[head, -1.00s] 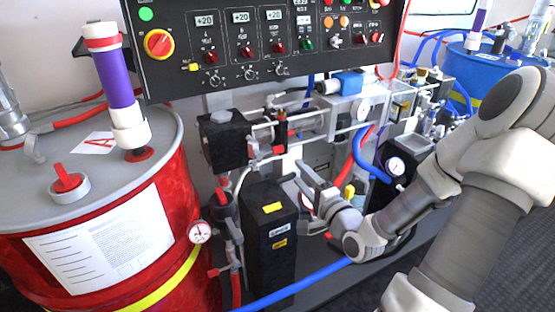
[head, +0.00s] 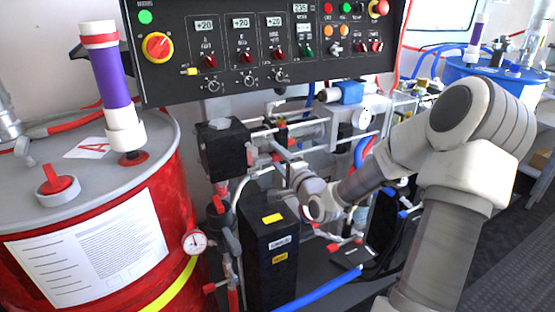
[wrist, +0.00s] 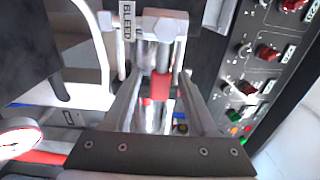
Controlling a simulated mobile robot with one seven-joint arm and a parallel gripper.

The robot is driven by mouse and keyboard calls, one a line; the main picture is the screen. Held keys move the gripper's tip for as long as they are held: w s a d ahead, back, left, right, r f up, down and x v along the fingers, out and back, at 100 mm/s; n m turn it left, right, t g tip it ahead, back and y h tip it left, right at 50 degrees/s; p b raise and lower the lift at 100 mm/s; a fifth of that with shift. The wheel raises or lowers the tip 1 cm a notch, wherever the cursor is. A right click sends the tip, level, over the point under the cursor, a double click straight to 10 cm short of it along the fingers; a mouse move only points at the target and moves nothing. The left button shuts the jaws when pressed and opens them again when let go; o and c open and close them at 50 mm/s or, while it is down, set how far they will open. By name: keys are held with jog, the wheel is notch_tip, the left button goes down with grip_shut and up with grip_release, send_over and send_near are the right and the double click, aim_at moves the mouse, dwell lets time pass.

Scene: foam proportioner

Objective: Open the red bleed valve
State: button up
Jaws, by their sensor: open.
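A red part (wrist: 160,86), likely the bleed valve's handle, shows in the wrist view between my gripper's fingers, below a white fitting (wrist: 158,24). A BLEED label (wrist: 127,22) stands just left of that fitting. My gripper (wrist: 162,80) is open, with one finger on each side of the red part; contact cannot be told. In the head view my gripper (head: 280,150) reaches into the pipework right of a black box (head: 224,150). The valve is hard to make out there among small red fittings and my fingers.
A control panel (head: 180,75) overhangs the pipework. A red drum (head: 90,250) stands at left, with a pressure gauge (head: 194,242) beside it. A black pump housing (head: 268,250) stands below my wrist. A blue hose (head: 320,288) crosses the base.

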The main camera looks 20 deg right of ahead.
grip_shut()
dwell(1.4)
